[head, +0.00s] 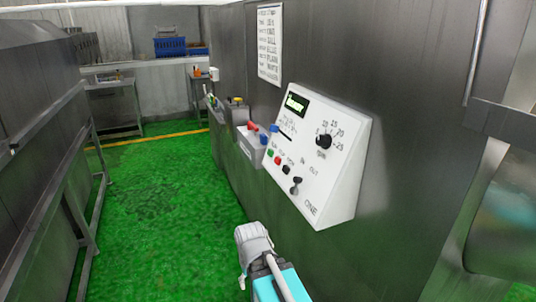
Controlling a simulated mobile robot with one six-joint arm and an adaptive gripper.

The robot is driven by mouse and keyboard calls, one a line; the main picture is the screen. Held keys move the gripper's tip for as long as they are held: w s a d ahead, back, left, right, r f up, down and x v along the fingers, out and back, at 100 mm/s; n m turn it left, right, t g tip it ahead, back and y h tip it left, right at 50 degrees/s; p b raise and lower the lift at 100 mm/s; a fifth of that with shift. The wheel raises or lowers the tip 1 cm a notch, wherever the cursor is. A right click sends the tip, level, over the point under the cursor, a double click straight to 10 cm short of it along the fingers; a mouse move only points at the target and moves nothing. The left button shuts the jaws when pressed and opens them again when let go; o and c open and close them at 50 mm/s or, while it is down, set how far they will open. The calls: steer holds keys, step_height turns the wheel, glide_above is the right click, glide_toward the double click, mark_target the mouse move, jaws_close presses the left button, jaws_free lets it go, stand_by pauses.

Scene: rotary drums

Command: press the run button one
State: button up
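The white control box (340,160) marked ONE stands out from the steel wall at the centre right. On its slanted face are a green button (270,152), a red button (277,160) and a black button (286,169) in a slanting row. The small labels beside them are too blurred to read surely; the green one looks like the run button. A green lit display (295,104), a black dial (324,141) and a small black lever (296,186) share the face. Part of my arm shows at the bottom, below the box and apart from it. My gripper's fingers are not seen.
A grey box (252,147) with a red handle and blue parts sits left of the control box. A printed sign (269,44) hangs above. Steel equipment (35,110) stands left; the green floor (160,195) between is clear. A metal rail (505,118) juts out right.

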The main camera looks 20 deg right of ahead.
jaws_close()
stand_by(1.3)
